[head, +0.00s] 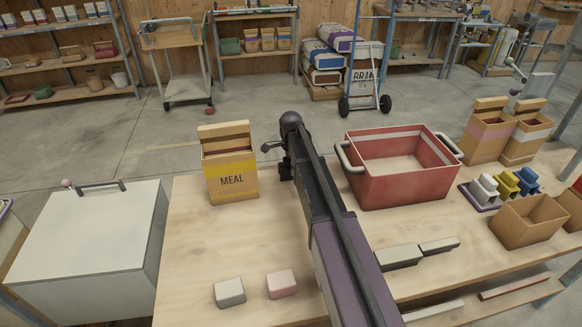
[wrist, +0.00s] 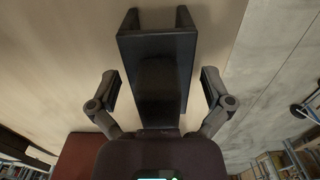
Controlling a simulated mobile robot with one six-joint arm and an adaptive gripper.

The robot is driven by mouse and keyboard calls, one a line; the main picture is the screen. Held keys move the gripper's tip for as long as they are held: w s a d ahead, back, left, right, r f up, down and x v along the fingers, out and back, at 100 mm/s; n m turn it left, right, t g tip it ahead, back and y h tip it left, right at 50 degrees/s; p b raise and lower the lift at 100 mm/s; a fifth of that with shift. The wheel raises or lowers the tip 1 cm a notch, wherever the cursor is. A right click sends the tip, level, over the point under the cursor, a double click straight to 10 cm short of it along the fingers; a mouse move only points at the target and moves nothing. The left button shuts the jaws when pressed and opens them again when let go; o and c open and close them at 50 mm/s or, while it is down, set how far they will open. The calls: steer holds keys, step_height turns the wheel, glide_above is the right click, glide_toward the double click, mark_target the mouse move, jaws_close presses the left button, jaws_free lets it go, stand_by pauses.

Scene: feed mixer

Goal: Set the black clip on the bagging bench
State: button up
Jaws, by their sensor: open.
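The black clip (wrist: 157,45) fills the middle of the wrist view, a dark block with two short prongs at its far end. My gripper (wrist: 160,84) is open, with one finger on each side of the clip and a visible gap on both sides. In the head view my gripper (head: 284,160) is over the wooden bench (head: 205,265), between the meal box and the red tub. The clip is hard to separate from the dark gripper there. Whether it rests on the bench top is unclear. No label shows which bench is the bagging bench.
The meal box (head: 232,180) stands left of my gripper, the red tub (head: 405,188) right. Two small blocks, white (head: 229,292) and pink (head: 281,284), lie at the front. Grey bars (head: 398,257) lie right of my arm. A white chest (head: 85,235) stands left of the bench.

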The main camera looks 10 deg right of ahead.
steer(key=shift+r, duration=0.2)
step_height(320, 180, up, 12)
steer(key=p, duration=1.2)
stand_by(0.7)
steer(key=s+n, duration=1.8)
steer(key=s, duration=1)
